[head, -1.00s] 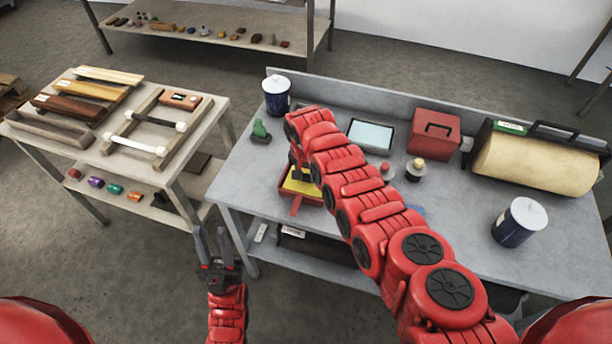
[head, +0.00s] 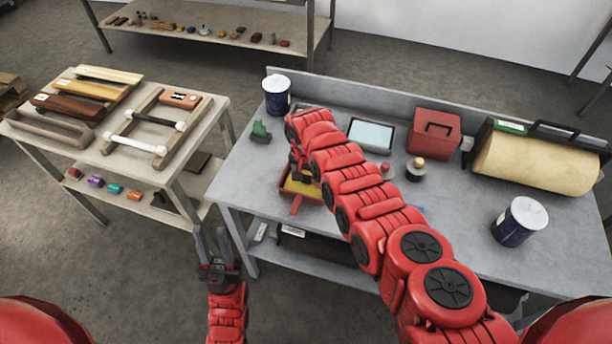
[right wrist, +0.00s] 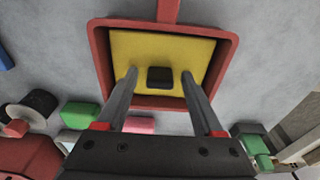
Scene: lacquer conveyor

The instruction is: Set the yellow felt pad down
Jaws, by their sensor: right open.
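The yellow felt pad (right wrist: 160,45) lies inside a red tray (right wrist: 97,60) in the right wrist view. A black knob (right wrist: 160,78) stands up from the middle of the pad. My right gripper (right wrist: 160,74) is open, with one finger on each side of the knob and gaps between. In the head view the right gripper (head: 300,177) is over the tray (head: 313,200), and my arm partly hides the tray and pad (head: 299,188). My left gripper (head: 217,243) is open and empty in front of the grey bench.
The grey bench (head: 460,235) holds a blue can (head: 277,98), a green object (head: 260,131), a screen (head: 371,134), a red box (head: 434,133), a large tan roll (head: 530,162) and another can (head: 519,222). A wooden side table (head: 215,125) stands left.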

